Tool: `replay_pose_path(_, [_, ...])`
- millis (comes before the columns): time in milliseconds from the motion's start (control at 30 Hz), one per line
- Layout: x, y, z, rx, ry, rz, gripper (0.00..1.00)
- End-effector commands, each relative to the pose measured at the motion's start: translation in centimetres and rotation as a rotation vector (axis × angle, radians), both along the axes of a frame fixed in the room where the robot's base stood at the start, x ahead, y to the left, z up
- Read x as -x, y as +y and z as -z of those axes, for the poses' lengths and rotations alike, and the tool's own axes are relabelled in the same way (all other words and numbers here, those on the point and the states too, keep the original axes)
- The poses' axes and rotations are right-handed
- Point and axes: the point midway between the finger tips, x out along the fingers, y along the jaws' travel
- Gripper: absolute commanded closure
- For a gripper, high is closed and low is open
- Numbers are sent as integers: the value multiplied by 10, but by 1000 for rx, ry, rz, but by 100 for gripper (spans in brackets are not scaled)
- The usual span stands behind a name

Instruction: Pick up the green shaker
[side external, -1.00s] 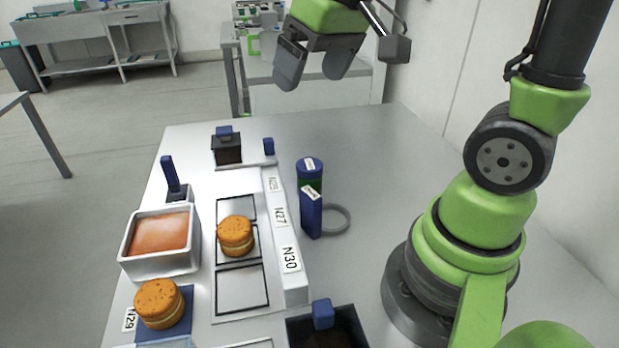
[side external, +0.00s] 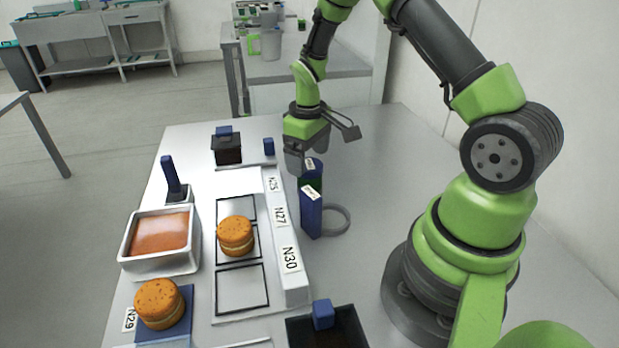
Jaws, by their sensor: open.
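The fingers are open and look to be beside the cap. The near finger shows to the left of the cap, and the other finger is mostly hidden. I cannot tell whether a finger touches the shaker.
The blue block (side external: 311,214) with a grey ring (side external: 337,219) stands close in front of the shaker. A raised white rail (side external: 284,240) with labels runs along its left. Filled rounds (side external: 235,234), a filling tray (side external: 126,250) and a dark box (side external: 227,155) lie further left.

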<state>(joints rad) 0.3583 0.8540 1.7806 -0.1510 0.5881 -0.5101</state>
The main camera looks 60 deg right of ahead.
Motion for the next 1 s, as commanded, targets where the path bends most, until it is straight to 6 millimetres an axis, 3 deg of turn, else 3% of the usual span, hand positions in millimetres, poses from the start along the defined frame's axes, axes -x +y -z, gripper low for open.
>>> replay_pose_path(400, [10, 3, 51, -1, 2, 2, 13])
replay_pose_path(667, [10, 3, 53, 0, -1, 2, 13])
replay_pose_path(767, [10, 3, 53, 0, -1, 2, 31])
replay_pose_path(900, [10, 3, 53, 0, -1, 2, 63])
replay_pose_path(933, [10, 3, 53, 0, -1, 2, 69])
replay_pose_path(1000, [10, 3, 53, 0, -1, 2, 69])
